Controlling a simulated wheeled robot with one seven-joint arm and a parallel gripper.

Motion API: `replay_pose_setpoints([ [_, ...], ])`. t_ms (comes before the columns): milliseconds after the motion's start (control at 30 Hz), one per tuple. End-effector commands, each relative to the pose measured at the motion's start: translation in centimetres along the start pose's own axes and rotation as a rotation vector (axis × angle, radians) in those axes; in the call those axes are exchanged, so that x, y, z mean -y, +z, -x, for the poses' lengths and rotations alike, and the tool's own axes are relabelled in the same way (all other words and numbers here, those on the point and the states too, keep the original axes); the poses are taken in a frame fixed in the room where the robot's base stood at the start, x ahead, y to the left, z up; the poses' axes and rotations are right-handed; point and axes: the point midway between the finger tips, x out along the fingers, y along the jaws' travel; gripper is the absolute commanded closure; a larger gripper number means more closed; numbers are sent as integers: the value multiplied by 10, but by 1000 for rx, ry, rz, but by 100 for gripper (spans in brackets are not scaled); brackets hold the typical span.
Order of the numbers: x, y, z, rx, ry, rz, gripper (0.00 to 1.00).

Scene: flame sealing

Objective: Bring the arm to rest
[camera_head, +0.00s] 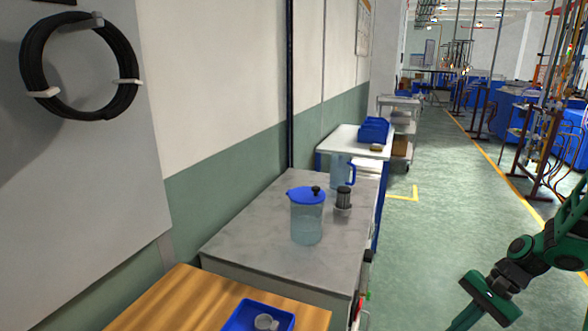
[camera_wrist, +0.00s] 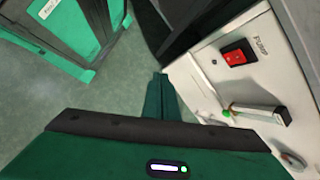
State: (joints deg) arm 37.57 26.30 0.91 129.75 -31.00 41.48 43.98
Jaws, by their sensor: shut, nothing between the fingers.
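My gripper (camera_wrist: 160,84) is shut and empty; its green fingers stand together in the middle of the wrist view, above the floor. In the head view my green arm hangs at the lower right, over the aisle, to the right of the grey-topped bench (camera_head: 245,238). The fingertips there lie near the bottom edge and are hard to make out. In the wrist view a pale panel (camera_wrist: 205,70) with a red switch (camera_wrist: 238,57) and a green-tipped lever (camera_wrist: 262,114) lies to the right of the fingers, apart from them.
A clear jug with a blue lid (camera_head: 307,222) and a small dark-topped container (camera_head: 343,200) stand on the bench. A wooden table (camera_head: 180,300) with a blue tray (camera_head: 236,318) is in front. The green aisle floor (camera_head: 425,225) is free; blue machines (camera_head: 510,110) stand beyond.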

Motion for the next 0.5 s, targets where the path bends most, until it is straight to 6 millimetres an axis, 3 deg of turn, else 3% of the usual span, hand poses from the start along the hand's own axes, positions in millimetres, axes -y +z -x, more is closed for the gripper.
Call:
replay_pose_setpoints([
  [500, -61, 73, 96, -281, 222, 292, 100],
])
